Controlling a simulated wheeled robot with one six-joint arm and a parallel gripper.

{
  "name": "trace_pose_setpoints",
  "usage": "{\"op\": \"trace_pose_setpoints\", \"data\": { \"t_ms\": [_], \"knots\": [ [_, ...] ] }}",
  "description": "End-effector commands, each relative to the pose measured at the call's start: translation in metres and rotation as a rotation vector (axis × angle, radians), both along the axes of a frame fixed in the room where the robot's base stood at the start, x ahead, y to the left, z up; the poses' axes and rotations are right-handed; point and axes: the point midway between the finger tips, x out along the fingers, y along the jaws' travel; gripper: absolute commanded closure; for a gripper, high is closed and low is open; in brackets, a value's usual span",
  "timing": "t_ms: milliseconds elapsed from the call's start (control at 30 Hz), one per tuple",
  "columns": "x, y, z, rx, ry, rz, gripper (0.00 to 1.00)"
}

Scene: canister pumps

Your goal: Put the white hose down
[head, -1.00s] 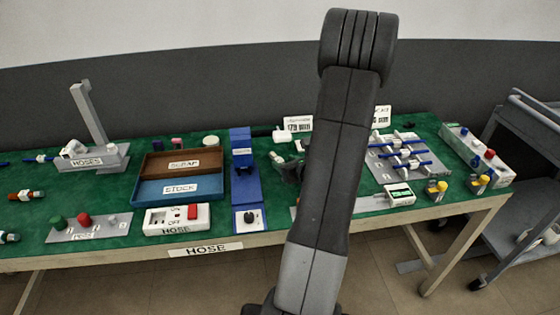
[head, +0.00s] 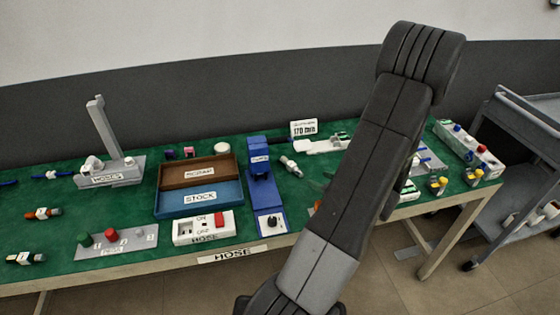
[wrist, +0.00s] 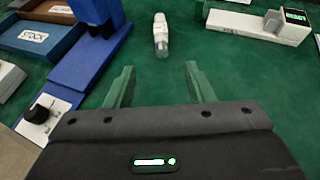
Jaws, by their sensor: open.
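A short white piece with a clear, glassy end, which looks like the white hose (wrist: 161,34), lies on the green mat in the wrist view. It also shows in the head view (head: 291,166), right of the blue stand. My gripper (wrist: 159,67) is open, with its two green fingers apart and nothing between them. The white piece lies just beyond the fingertips, roughly in line with the gap, and looks clear of both fingers. In the head view my arm hides most of the gripper.
The blue stand (head: 262,185) is close on the left of my gripper. The STOCK tray (head: 200,199) and brown tray (head: 197,172) lie further left. A white device with a display (wrist: 258,25) is at the far right. Bare mat surrounds the white piece.

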Motion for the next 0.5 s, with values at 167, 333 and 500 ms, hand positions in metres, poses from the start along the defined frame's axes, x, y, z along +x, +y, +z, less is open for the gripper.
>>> {"op": "trace_pose_setpoints", "data": {
  "t_ms": [167, 333, 500],
  "knots": [
    [0.012, 0.008, -0.009, 0.002, 0.000, 0.007, 0.51],
    [0.036, 0.030, -0.022, 0.002, 0.001, 0.008, 0.51],
    [0.054, 0.044, -0.031, 0.001, -0.001, 0.005, 0.51]
  ]
}}
